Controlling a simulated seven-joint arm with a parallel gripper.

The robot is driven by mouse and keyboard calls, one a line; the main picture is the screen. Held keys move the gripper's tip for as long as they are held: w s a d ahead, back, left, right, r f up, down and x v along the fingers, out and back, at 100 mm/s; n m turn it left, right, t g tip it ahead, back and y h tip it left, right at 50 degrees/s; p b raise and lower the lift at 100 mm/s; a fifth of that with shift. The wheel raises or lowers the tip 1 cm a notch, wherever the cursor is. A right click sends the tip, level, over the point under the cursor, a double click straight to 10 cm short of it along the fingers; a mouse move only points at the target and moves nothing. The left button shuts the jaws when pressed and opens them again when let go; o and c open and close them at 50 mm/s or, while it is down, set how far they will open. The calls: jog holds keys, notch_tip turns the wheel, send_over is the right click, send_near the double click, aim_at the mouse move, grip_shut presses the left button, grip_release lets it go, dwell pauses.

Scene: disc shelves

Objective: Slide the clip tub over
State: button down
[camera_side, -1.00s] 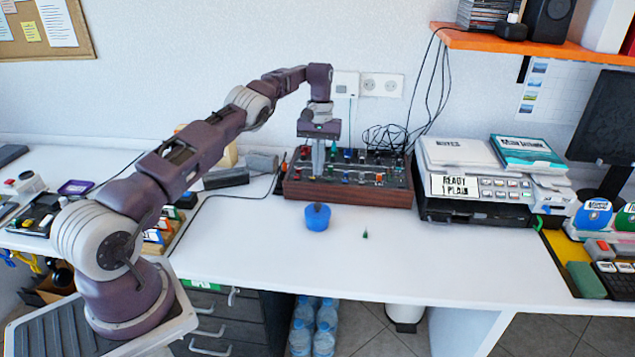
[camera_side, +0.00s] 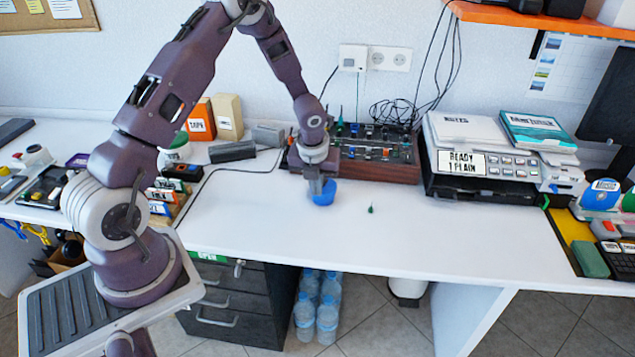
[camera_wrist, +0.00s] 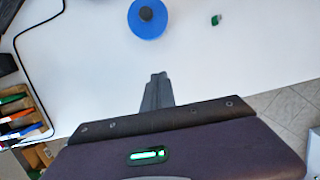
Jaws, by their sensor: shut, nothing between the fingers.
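The clip tub is a small round blue tub (camera_side: 328,192) on the white table, in front of the mixer. In the wrist view the tub (camera_wrist: 148,30) shows at the top with a dark round piece at its middle. My gripper (camera_side: 316,194) is low over the table at the tub's left side and hides part of it in the side view. In the wrist view my gripper (camera_wrist: 159,78) has its fingers together and empty, with bare table between the tips and the tub. Whether the fingertips meet the tabletop I cannot tell.
A small green piece (camera_side: 370,209) lies right of the tub; it also shows in the wrist view (camera_wrist: 215,20). The wood-sided mixer (camera_side: 385,172) stands behind, a printer (camera_side: 485,187) to the right. The table front and right of the tub is largely clear.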

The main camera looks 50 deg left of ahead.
aim_at(323, 193)
jog(key=x, duration=0.6)
jog(key=shift+w+a+f, duration=0.2)
jog(key=shift+w+a, duration=1.3)
jog(key=shift+w, duration=0.05)
jog(key=w+a, duration=0.3)
jog(key=shift+w, duration=0.15)
